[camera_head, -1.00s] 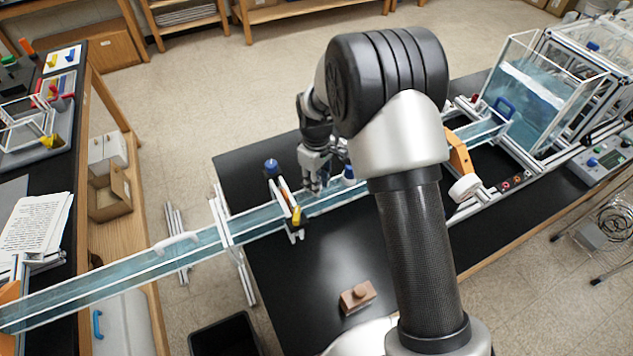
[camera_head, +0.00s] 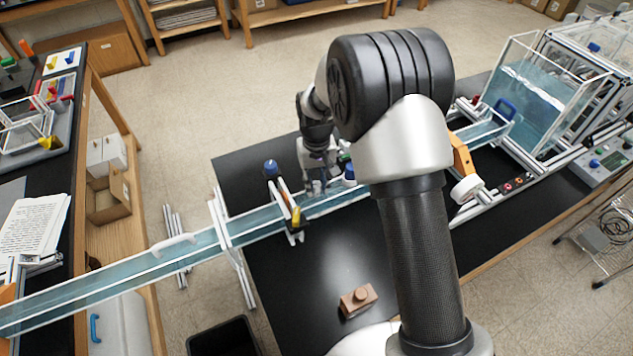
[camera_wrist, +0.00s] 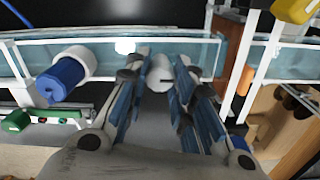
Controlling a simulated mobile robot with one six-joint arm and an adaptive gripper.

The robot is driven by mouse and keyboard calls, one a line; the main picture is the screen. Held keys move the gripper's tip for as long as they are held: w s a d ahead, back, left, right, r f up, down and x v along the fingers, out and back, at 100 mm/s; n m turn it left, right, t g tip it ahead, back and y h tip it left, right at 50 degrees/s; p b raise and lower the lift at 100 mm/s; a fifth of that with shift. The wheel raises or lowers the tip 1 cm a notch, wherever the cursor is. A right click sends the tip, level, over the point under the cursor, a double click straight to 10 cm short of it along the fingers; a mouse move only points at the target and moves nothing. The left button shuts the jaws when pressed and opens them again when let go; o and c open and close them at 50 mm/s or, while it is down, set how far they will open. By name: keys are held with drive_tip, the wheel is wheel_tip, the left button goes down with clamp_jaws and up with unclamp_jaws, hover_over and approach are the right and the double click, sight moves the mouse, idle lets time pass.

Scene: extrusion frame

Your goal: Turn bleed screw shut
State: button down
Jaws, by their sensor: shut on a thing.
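My gripper (camera_head: 318,184) is over the water channel (camera_head: 262,220), between two blue knobs, in the head view. In the wrist view its blue-padded fingers (camera_wrist: 157,76) are shut on a small pale round piece, which I take to be the bleed screw (camera_wrist: 160,72). A short dark mark shows on its right side. The fingers are on either side of it, above the channel's rail. In the head view the screw is hidden behind the fingers, and its threads cannot be seen.
A blue knob with a white collar (camera_wrist: 62,80) is left of the fingers in the wrist view. An orange-brown plate (camera_wrist: 241,70) and a yellow part (camera_wrist: 293,10) are at right. A brown block (camera_head: 358,299) lies on the black bench; the bench (camera_head: 300,285) beside it is clear.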

sight(317, 184)
idle(0.5)
drive_tip(key=c, duration=1.3)
unclamp_jaws()
drive_tip(key=shift+c, duration=0.2)
wheel_tip(317, 184, up, 12)
